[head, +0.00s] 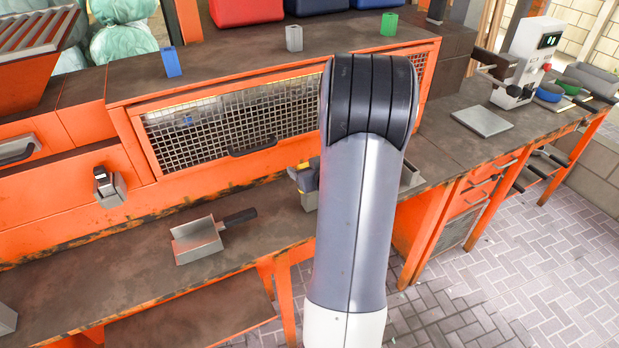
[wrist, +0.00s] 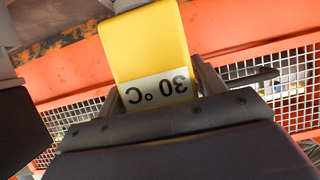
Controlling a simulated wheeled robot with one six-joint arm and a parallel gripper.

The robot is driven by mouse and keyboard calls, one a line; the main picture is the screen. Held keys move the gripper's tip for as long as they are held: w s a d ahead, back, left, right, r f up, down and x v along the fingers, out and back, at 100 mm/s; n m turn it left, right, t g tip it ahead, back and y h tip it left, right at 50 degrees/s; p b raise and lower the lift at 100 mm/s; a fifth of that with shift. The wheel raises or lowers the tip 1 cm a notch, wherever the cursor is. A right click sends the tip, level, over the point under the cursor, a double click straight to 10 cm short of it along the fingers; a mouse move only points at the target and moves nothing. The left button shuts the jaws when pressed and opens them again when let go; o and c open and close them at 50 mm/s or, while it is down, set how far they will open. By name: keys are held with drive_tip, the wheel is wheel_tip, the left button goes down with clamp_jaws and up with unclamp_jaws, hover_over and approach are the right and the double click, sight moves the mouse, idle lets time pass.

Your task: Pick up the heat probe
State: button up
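The heat probe (wrist: 150,45) shows in the wrist view as a yellow body with a white "30 °C" label, upside down in the picture. My gripper (wrist: 157,78) has one grey finger on each side of it. Both fingers lie close against the probe's sides, and it looks shut on it. The fingertips' contact faces are hidden by the probe. In the head view, my arm hides most of the gripper area. A small grey and yellow shape (head: 303,184) shows just left of my arm, in front of the mesh door.
A metal dustpan-like tray with a dark handle (head: 198,240) lies on the bench (head: 110,275). The orange mesh door (head: 235,118) stands close behind. Blue (head: 171,62), grey (head: 293,38) and green (head: 389,24) blocks stand on the upper shelf.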

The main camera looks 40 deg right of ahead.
drive_tip(key=c, duration=0.7)
drive_tip(key=shift+r+p, duration=5.35)
drive_tip(key=shift+r, duration=3.45)
